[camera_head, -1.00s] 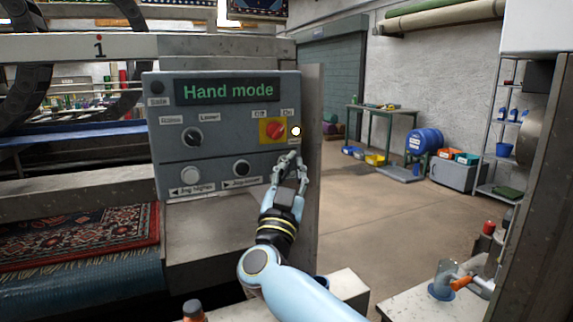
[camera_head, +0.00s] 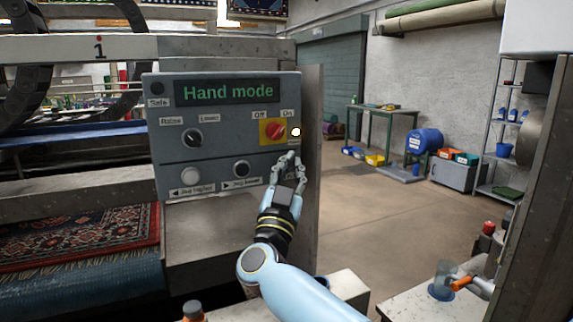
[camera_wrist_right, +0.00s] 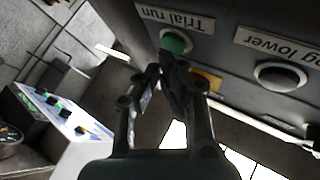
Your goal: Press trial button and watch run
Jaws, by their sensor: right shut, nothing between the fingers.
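The grey control panel (camera_head: 225,140) carries a display (camera_head: 227,90) reading "Hand mode" in green. A red switch (camera_head: 275,130) on a yellow plate sits at its upper right, between the labels Off and On. In the right wrist view the green trial run button (camera_wrist_right: 176,42) sits below its upside-down label. My right gripper (camera_head: 293,160) is shut and empty at the panel's lower right, covering the trial button in the head view. Its fingertips (camera_wrist_right: 167,68) are close to the green button in the wrist view; I cannot tell whether they touch. My left gripper is out of view.
The black jog lower button (camera_head: 241,168) sits just left of my right gripper, and the pale jog higher button (camera_head: 190,175) is further left. A patterned rug (camera_head: 80,235) lies on the machine at left. A side table (camera_head: 410,305) is at lower right.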

